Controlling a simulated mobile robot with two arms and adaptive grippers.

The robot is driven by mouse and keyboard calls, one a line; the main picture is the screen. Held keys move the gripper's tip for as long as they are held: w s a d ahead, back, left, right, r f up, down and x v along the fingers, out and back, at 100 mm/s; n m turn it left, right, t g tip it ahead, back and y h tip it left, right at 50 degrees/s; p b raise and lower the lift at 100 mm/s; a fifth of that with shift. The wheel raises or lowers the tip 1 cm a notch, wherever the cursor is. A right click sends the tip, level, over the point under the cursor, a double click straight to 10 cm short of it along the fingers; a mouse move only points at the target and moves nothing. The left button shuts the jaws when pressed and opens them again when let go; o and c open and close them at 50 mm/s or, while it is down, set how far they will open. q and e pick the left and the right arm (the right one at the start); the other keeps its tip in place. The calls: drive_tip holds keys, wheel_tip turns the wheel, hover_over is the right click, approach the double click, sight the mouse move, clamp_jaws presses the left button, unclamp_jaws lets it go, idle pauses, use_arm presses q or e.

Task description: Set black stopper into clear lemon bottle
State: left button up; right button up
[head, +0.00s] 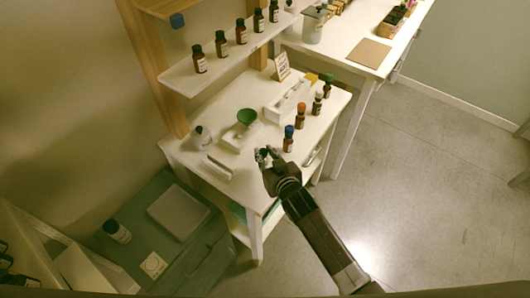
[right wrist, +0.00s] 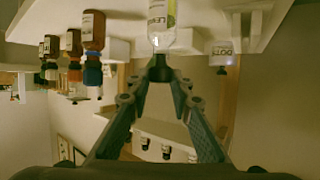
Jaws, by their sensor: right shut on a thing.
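The clear lemon bottle (head: 262,151) is mostly hidden by my right gripper in the head view. In the right wrist view, which is upside down, the clear lemon bottle (right wrist: 161,18) shows its white and green label and its glass neck. My right gripper (right wrist: 160,76) is shut on the black stopper (right wrist: 160,73), which lines up with the bottle's mouth. The stopper appears to meet the neck; I cannot tell how deep it sits. In the head view my right gripper (head: 266,153) is over the table's front edge area. My left gripper is not in view.
Brown bottles with coloured caps, the nearest blue-capped (head: 288,138), stand in a row close to my right gripper. A shelf (head: 215,70) holds more bottles.

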drive_tip(key=shift+f, duration=0.4)
drive_tip(key=o, duration=1.1)
drive_tip(key=v, duration=1.2)
